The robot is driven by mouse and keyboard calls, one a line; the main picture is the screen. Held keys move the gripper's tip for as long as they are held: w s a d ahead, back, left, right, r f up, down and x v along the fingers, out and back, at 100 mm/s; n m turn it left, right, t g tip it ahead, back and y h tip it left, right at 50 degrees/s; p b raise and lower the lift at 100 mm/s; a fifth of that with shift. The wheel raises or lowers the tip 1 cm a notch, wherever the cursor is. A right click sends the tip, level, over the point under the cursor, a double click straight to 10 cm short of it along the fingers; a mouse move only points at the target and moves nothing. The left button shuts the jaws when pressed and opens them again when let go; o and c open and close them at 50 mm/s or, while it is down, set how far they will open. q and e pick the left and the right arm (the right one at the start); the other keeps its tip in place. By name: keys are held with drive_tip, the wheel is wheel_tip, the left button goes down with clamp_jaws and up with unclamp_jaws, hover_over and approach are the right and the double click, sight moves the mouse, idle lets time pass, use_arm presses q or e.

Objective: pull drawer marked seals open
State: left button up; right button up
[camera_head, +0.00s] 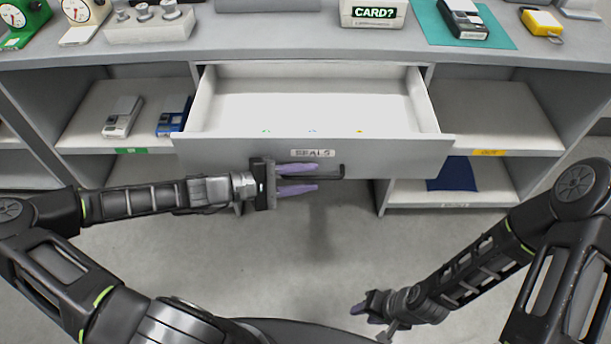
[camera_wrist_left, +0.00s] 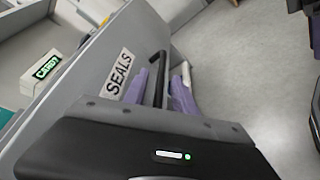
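The drawer marked SEALS (camera_head: 225,152) is pulled well out of the middle of the counter, its pale inside showing. Its SEALS label (camera_head: 312,153) also shows in the left wrist view (camera_wrist_left: 119,73). A dark bar handle (camera_head: 341,171) is on its front, also in the left wrist view (camera_wrist_left: 161,66). My left gripper (camera_head: 299,179) is in front of the drawer, its purple fingers on either side of the handle bar. The fingers are apart, with a gap beside the bar. My right gripper (camera_head: 366,306) is low over the floor, away from the drawer; its finger opening is unclear.
The counter (camera_head: 270,35) above carries a CARD? box (camera_head: 374,13), dials and a teal mat (camera_head: 425,22). Side shelves hold devices (camera_head: 123,117) and a dark blue cloth (camera_head: 455,174). The floor (camera_head: 320,235) before the drawer is clear.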

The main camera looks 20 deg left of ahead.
use_arm(q)
drive_tip(key=v, duration=0.7)
drive_tip(key=shift+s+a+p, duration=0.25)
drive_tip(key=shift+a+p, duration=0.05)
drive_tip(key=shift+p, duration=0.05)
idle(0.4)
